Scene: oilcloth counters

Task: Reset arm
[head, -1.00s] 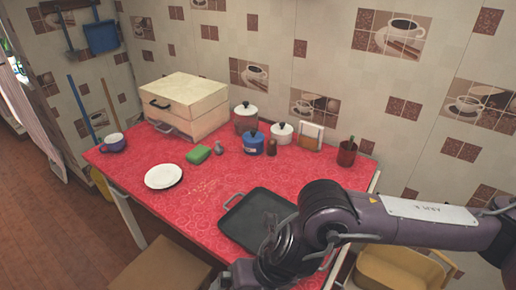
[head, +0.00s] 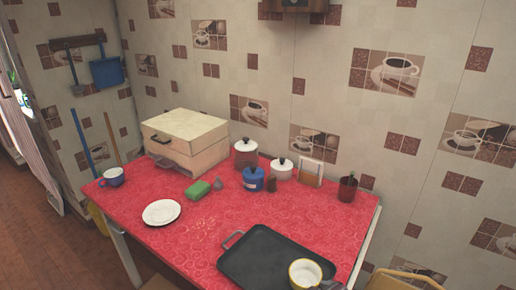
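Neither of my grippers shows in the head view, and neither arm is in the picture. The task names no object. A black tray (head: 262,258) with a raised handle lies at the front right of the red counter (head: 205,240). A yellow-and-white cup (head: 305,273) is on the tray's near right part, cut by the bottom edge of the picture.
A cream box (head: 186,135), several lidded pots including a blue one (head: 253,180), and a dark red container (head: 347,189) line the back. The middle is clear.

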